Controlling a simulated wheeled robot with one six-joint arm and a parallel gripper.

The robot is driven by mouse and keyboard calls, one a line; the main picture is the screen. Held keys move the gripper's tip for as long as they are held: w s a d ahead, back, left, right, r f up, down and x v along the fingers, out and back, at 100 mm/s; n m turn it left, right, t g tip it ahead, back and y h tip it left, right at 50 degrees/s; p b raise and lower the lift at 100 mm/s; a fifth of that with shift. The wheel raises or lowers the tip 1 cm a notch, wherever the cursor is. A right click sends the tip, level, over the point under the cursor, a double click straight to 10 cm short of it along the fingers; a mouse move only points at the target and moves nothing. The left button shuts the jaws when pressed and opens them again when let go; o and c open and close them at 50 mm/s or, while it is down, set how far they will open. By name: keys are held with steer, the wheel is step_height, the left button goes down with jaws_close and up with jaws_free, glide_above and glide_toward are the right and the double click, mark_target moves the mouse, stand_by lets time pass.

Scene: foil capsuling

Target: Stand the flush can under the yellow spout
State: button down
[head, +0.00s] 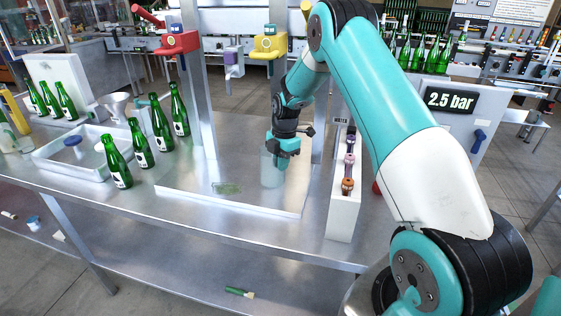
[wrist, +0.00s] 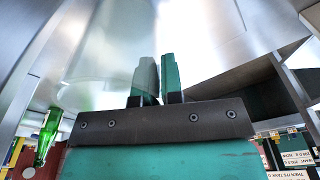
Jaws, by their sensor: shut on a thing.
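The flush can (head: 271,172) is a pale, see-through cylinder over the steel drip plate (head: 185,186) in the head view. My gripper (head: 279,158) points down at its upper part and is shut on it. In the wrist view the fingertips (wrist: 158,75) are close together against a large shiny, pale surface, which looks like the can wall (wrist: 105,50). The can looks upright; I cannot tell if its base touches the plate. The yellow spout (head: 270,45) is higher and farther back, above the can in the picture. Whether they line up in depth is unclear.
A red spout (head: 178,42) and a purple spout (head: 233,62) hang left of the yellow one. Steel posts (head: 200,100) stand behind the plate. Green bottles (head: 160,130) and a tray (head: 50,165) are left. A white box with knobs (head: 343,205) stands right.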

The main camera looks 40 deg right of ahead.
steer(key=shift+f, duration=0.15)
steer(key=c, duration=1.3)
jaws_free()
steer(key=shift+o, duration=0.2)
steer(key=shift+d+r+b, duration=0.2)
steer(key=shift+r+b, duration=0.45)
steer(key=shift+r, duration=1.3)
steer(key=shift+d+r+b, duration=0.2)
steer(key=shift+r+b, duration=0.4)
steer(key=shift+r, duration=1.35)
